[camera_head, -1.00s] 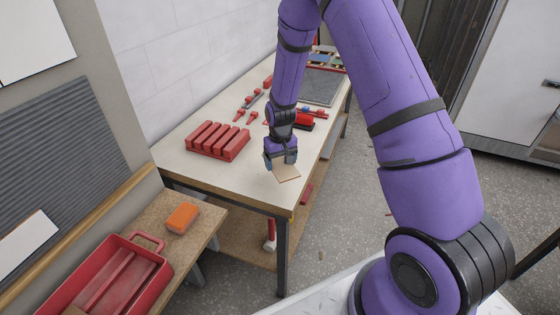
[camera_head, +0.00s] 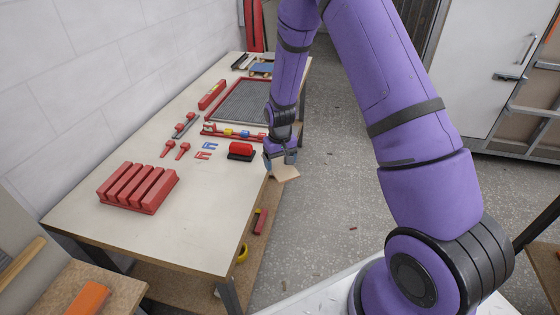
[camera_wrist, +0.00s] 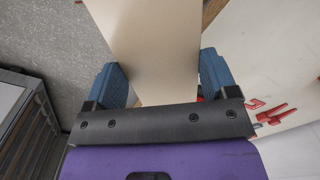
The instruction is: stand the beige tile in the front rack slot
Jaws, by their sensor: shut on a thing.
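The beige tile (camera_head: 285,172) is in my gripper (camera_head: 281,160), just off the right edge of the workbench. In the wrist view the tile (camera_wrist: 155,45) is a flat plate between the two blue fingers of my gripper (camera_wrist: 160,85), which is shut on it. The red rack (camera_head: 138,187) with several upright dividers and slots between them stands at the near left of the bench. The slots look empty. My gripper is to the right of the rack and apart from it.
The workbench (camera_head: 205,220) is bare right of the rack and at its near end. Behind lie red clips (camera_head: 183,150), a black-and-red block (camera_head: 241,150), a rail with coloured pieces (camera_head: 230,132) and a grey mat (camera_head: 245,101). An orange sponge (camera_head: 88,298) lies at the lower left.

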